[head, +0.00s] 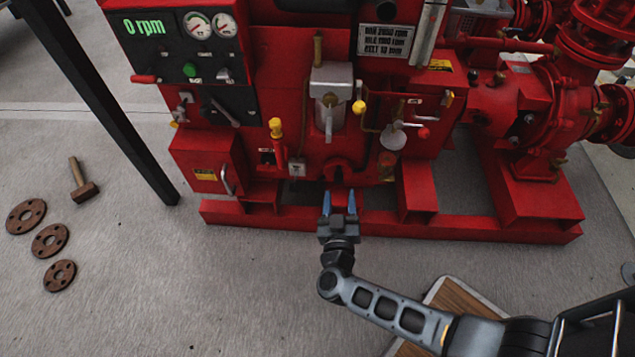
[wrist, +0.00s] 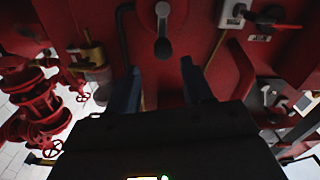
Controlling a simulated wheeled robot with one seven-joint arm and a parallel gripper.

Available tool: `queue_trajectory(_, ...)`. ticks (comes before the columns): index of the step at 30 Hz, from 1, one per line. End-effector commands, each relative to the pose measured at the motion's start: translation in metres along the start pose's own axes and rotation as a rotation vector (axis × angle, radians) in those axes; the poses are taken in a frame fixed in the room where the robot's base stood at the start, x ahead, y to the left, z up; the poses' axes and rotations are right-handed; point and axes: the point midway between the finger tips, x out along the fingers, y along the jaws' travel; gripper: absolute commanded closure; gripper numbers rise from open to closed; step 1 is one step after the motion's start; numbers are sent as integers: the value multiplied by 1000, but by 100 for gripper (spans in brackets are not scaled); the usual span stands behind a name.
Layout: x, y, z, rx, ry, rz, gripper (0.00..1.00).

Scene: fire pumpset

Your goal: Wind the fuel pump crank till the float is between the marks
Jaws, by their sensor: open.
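A small grey crank arm with a dark knob (wrist: 162,46) shows at the top of the wrist view, on a red face just beyond my fingers. In the head view its place low on the red pumpset (head: 285,85) is partly hidden behind my gripper. My gripper (head: 339,203) is open and empty, its blue fingers pointing at the lower front of the pumpset. In the wrist view the fingers (wrist: 165,85) stand apart, with no crank between them. A grey tank (head: 333,82) sits above the gripper. I cannot make out the float or its marks.
A yellow-topped lever (head: 276,130), a funnel (head: 393,138) and a small white box (head: 297,169) stand near the gripper's line. The red base rail (head: 480,228) crosses below. A black post (head: 105,105) stands left. A hammer (head: 82,182) and rusty flanges (head: 50,240) lie on open floor.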

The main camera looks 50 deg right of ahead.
Motion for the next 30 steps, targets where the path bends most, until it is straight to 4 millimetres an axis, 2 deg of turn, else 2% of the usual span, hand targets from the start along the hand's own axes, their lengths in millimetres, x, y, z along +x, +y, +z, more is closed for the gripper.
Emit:
queue_trajectory(1,2,-2,6,-4,-8,11,49)
queue_trajectory(5,10,-3,7,-7,-13,19,49)
queue_trajectory(18,70,-2,8,-6,-11,16,49)
queue_trajectory(23,79,-2,6,-6,-11,15,49)
queue_trajectory(30,80,-1,5,-6,-11,14,49)
